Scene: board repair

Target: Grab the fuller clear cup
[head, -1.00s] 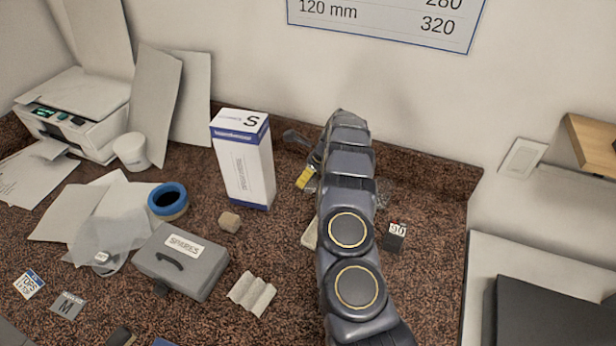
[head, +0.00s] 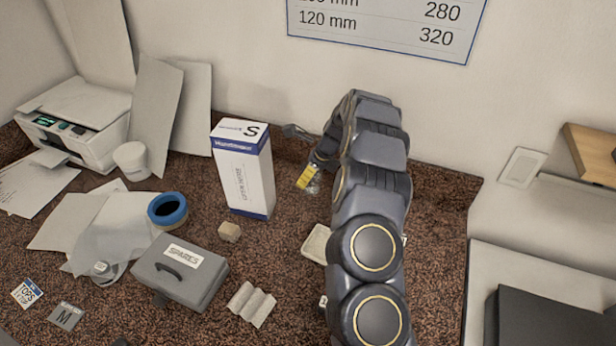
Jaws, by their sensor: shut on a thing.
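My gripper (head: 314,172) shows only in part, left of my arm near the back of the counter. It is shut on a small clear object that looks like a clear cup (head: 314,188). A yellow patch shows beside it; I cannot tell whether this belongs to the cup or the gripper. The fingertips, the cup's fill level and its clearance from the counter are too small or hidden to tell. No other clear cup is plain to see; my arm covers the area to the right.
A tall white-and-blue box (head: 243,172) stands close left of the gripper. A pale dish (head: 316,243) is partly behind my arm. The wall is close behind.

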